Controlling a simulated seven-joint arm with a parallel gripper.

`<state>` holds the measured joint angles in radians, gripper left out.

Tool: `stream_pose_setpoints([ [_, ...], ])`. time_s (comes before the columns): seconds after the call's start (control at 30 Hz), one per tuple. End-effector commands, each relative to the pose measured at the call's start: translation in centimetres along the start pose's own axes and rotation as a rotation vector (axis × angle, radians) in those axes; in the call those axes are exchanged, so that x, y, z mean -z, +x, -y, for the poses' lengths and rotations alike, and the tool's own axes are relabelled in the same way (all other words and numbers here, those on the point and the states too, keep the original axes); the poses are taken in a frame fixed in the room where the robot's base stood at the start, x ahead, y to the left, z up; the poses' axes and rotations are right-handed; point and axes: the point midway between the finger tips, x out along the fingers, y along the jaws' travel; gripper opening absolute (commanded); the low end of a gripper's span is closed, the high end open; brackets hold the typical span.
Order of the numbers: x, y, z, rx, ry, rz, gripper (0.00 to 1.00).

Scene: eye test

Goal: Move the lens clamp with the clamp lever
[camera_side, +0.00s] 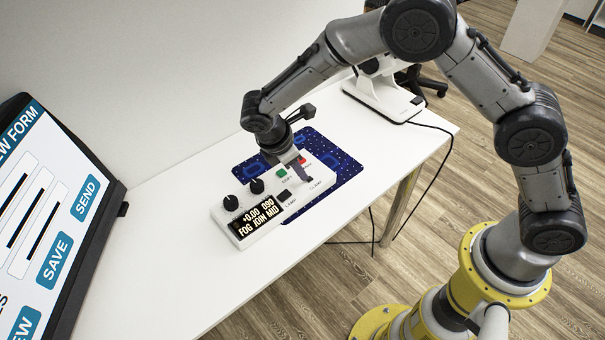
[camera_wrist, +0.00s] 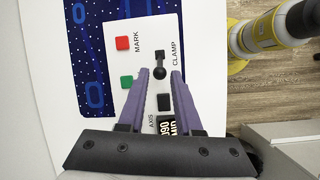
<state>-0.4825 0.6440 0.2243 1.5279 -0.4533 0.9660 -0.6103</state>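The clamp lever (camera_wrist: 160,70) is a short black lever with a round knob on the white control box (camera_side: 243,238), beside the word CLAMP. My gripper (camera_wrist: 161,72) is open. Its two purple fingers stand apart, one on each side of the lever's knob in the wrist view; I cannot tell whether they touch it. In the side view my gripper (camera_side: 296,180) is over the right part of the box, and I cannot make out the lever there. The box display (camera_side: 258,216) reads "+0.00 090 FOG JOIN MID". I cannot make out a lens clamp.
The box carries two black knobs (camera_side: 231,203), a green button (camera_side: 281,171), a red button (camera_wrist: 123,43) and a black switch (camera_side: 284,196). A patterned blue mat (camera_side: 345,165) lies by it. A large screen (camera_side: 45,225) stands left; a white device (camera_side: 385,98) stands behind.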

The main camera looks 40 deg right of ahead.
Motion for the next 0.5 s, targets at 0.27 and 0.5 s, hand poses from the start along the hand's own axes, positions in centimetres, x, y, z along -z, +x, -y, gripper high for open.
stream_pose_setpoints([
  [0.27, 0.0, 3.8, 0.0, 0.001, 0.000, 0.001, 0.33],
  [0.5, 0.0, 4.5, 0.0, 0.000, 0.000, 0.000, 0.33],
])
